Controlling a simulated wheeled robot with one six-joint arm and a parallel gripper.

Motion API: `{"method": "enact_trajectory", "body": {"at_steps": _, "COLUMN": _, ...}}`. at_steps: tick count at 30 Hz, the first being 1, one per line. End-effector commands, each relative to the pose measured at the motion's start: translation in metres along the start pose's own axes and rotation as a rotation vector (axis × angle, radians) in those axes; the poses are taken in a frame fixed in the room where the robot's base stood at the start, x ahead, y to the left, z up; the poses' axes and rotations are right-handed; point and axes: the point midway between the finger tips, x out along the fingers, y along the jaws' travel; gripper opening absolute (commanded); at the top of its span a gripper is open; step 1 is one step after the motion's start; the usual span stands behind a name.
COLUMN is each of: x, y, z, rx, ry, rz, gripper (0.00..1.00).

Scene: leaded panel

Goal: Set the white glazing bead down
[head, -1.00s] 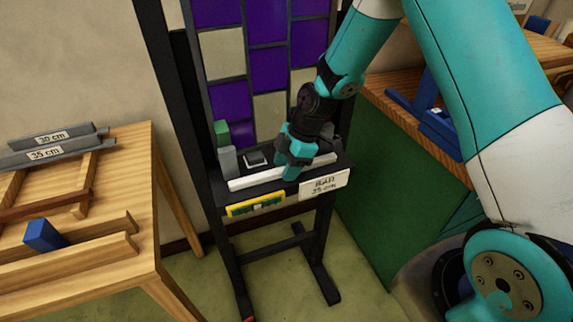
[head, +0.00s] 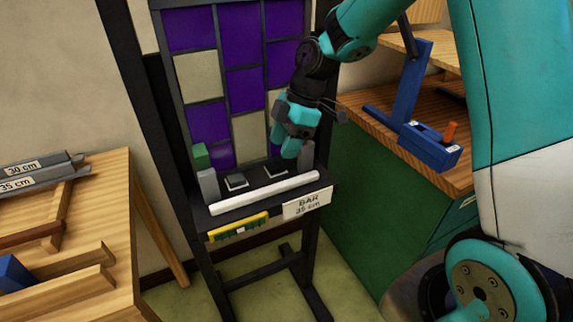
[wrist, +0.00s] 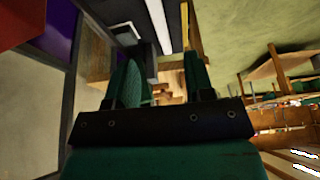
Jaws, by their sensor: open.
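The white glazing bead (head: 265,193) lies along the front of the black ledge (head: 262,208) below the leaded panel (head: 232,75). It also shows in the wrist view (wrist: 158,24), beyond my fingertips. My gripper (head: 289,150) is above and behind the bead's right part, apart from it. Its two fingers stand apart in the wrist view (wrist: 162,72), with nothing held between them. The bead's whole front face is visible in the head view.
Grey upright blocks (head: 208,186) and small dark pads (head: 236,182) are on the ledge behind the bead. A wooden table (head: 110,215) stands left, a green bench (head: 385,190) right.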

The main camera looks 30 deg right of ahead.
Motion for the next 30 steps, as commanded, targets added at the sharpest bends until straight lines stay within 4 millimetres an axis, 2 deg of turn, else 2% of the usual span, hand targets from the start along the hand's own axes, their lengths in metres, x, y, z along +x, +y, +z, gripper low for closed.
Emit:
{"method": "enact_trajectory", "body": {"at_steps": 2, "x": -0.013, "y": -0.018, "z": -0.021, "rx": 0.062, "ry": -0.004, "rz": 0.003, "gripper": 0.48}}
{"method": "enact_trajectory", "body": {"at_steps": 5, "x": -0.032, "y": -0.06, "z": -0.056, "rx": 0.221, "ry": -0.012, "rz": 0.004, "gripper": 0.48}}
{"method": "enact_trajectory", "body": {"at_steps": 9, "x": -0.052, "y": -0.136, "z": -0.094, "rx": 0.497, "ry": -0.02, "rz": 0.007, "gripper": 0.48}}
{"method": "enact_trajectory", "body": {"at_steps": 12, "x": -0.058, "y": -0.185, "z": -0.107, "rx": 0.674, "ry": -0.023, "rz": 0.01, "gripper": 0.48}}
{"method": "enact_trajectory", "body": {"at_steps": 15, "x": -0.061, "y": -0.22, "z": -0.111, "rx": 0.806, "ry": -0.023, "rz": 0.013, "gripper": 0.48}}
{"method": "enact_trajectory", "body": {"at_steps": 18, "x": -0.061, "y": -0.239, "z": -0.111, "rx": 0.887, "ry": -0.025, "rz": 0.013, "gripper": 0.48}}
{"method": "enact_trajectory", "body": {"at_steps": 20, "x": -0.061, "y": -0.244, "z": -0.111, "rx": 0.91, "ry": -0.025, "rz": 0.013, "gripper": 0.48}}
{"method": "enact_trajectory", "body": {"at_steps": 30, "x": -0.061, "y": -0.245, "z": -0.11, "rx": 0.922, "ry": -0.025, "rz": 0.013, "gripper": 0.48}}
